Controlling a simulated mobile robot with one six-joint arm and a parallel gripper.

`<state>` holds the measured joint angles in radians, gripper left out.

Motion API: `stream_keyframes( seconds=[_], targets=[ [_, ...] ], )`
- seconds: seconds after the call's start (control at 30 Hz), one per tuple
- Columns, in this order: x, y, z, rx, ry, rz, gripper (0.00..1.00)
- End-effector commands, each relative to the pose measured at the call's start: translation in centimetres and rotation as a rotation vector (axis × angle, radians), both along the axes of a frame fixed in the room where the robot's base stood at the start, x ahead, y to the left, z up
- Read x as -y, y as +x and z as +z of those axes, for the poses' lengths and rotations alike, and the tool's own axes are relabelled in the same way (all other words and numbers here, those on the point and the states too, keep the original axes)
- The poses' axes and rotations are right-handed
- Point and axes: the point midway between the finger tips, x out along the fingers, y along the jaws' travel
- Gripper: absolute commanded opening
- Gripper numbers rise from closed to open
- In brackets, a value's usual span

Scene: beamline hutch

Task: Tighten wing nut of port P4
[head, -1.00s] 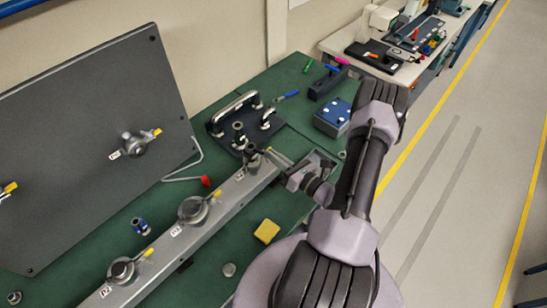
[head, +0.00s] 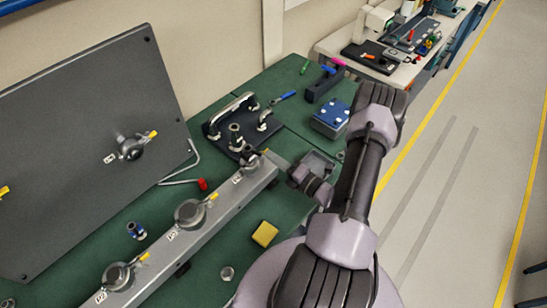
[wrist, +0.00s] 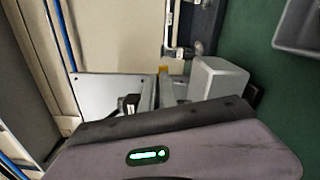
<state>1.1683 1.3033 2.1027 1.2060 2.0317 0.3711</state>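A grey rail (head: 215,215) carries several ports with round clamps and yellow-tipped wing nuts. The clamp at its far end (head: 250,156) stands by a small label (head: 238,178) too small to read surely. The gap between the fingers is not clear. Another clamp (head: 132,148) sits on the upright dark panel.
Beyond the rail end stand a black fixture with a metal handle (head: 232,113) and a blue box (head: 331,116). A yellow block (head: 264,234) lies in front. Nearer on the rail are two more clamps (head: 190,213).

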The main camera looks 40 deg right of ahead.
Motion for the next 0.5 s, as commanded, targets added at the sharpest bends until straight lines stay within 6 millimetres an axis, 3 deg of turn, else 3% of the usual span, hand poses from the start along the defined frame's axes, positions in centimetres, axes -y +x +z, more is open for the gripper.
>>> stream_keyframes(
  seconds=[0.5],
  targets=[
    [-0.14, -0.02, -0.98, -0.040, 0.479, 0.003, 0.00]
  ],
)
